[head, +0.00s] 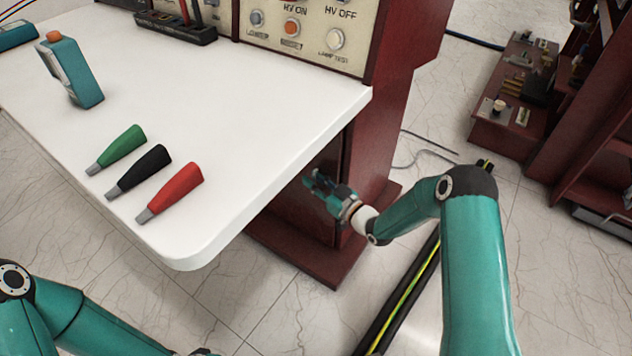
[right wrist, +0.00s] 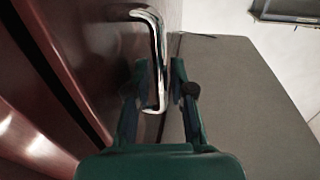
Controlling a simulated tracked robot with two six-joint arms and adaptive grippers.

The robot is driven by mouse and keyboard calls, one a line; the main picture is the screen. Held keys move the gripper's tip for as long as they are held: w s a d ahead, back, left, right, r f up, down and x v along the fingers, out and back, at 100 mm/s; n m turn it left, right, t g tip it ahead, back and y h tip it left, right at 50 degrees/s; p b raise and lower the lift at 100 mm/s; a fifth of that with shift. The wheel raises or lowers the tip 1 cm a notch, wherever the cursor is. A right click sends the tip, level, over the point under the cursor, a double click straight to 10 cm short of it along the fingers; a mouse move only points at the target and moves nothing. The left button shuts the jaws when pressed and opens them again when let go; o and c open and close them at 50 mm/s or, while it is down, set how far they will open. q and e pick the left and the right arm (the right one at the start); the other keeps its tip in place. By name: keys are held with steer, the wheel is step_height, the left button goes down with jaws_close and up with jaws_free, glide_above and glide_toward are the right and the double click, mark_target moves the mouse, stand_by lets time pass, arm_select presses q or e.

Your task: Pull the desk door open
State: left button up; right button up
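The desk door (right wrist: 103,45) is a dark red panel in the right wrist view, with a bent silver handle (right wrist: 158,45) on it. In the head view the dark red desk cabinet (head: 370,145) stands under the white top, and the top hides much of its front. My right gripper (head: 318,183) is at the cabinet front, below the top's right edge. In the right wrist view its fingers (right wrist: 160,75) are apart, one on each side of the handle's lower part. A gap shows beside the handle, and I see no firm grip. My left gripper is out of view; only its arm shows at lower left.
The white desk top (head: 235,110) overhangs close to my right gripper. Green (head: 122,148), black (head: 142,168) and red (head: 174,190) connectors lie on it. A black channel with a yellow-green cable (head: 405,295) runs along the floor. Dark red shelving (head: 590,130) stands at right.

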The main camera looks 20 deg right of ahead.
jaws_close()
stand_by(0.3)
